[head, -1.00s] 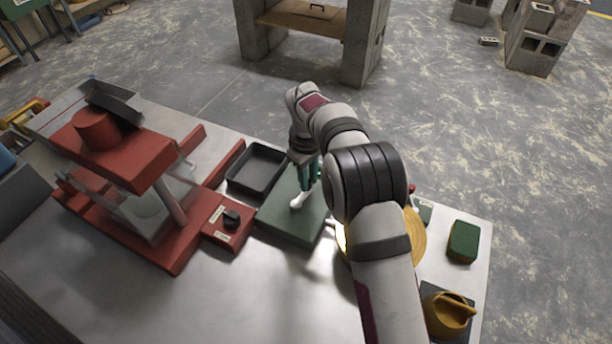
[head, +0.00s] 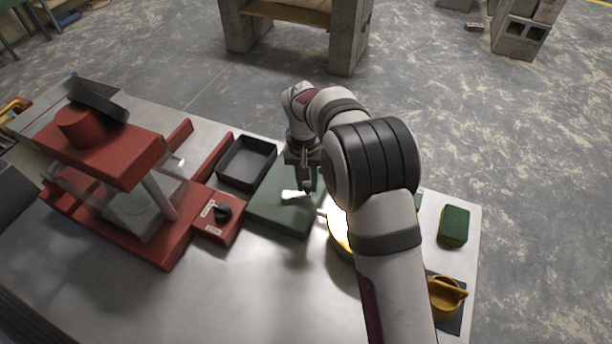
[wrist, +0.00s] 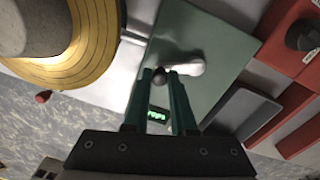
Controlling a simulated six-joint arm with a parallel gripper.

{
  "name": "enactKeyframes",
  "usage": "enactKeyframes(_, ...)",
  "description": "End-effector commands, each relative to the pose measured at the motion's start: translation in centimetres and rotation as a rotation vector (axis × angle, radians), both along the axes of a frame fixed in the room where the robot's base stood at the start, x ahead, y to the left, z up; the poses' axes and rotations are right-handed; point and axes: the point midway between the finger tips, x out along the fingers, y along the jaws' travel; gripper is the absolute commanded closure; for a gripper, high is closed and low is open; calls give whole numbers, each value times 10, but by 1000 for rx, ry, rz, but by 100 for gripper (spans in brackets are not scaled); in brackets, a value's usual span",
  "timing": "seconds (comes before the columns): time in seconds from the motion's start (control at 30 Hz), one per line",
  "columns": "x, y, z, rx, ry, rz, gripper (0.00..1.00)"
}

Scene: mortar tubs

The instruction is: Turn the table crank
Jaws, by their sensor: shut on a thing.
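The crank is a short white arm (wrist: 187,69) with a dark round knob (wrist: 160,77) at one end, on top of a dark green box (wrist: 205,38). In the head view the white arm (head: 291,194) lies across the green box (head: 275,213), its knob end to the right. My gripper (wrist: 161,78), with green fingers, is shut on the knob from above; it also shows in the head view (head: 307,186). A gold ringed turntable (wrist: 76,45) stands beside the box, linked to it by a metal shaft (wrist: 133,38). In the head view my arm hides most of the turntable.
A red press-like stand (head: 122,165) and a red switch box (head: 217,225) stand left of the green box. A black tray (head: 245,163) lies behind. A green sponge (head: 453,226) and a yellow pot-like thing (head: 447,297) lie at right. The front table is clear.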

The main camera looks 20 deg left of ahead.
Motion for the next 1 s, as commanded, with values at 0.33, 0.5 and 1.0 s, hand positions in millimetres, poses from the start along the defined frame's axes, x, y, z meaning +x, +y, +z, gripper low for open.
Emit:
enactKeyframes(0.33,-14,-4,0,-1,1,-296,100)
enactKeyframes(0.5,-19,-5,0,-1,0,-407,100)
enactKeyframes(1.0,-26,-4,0,-1,1,-554,100)
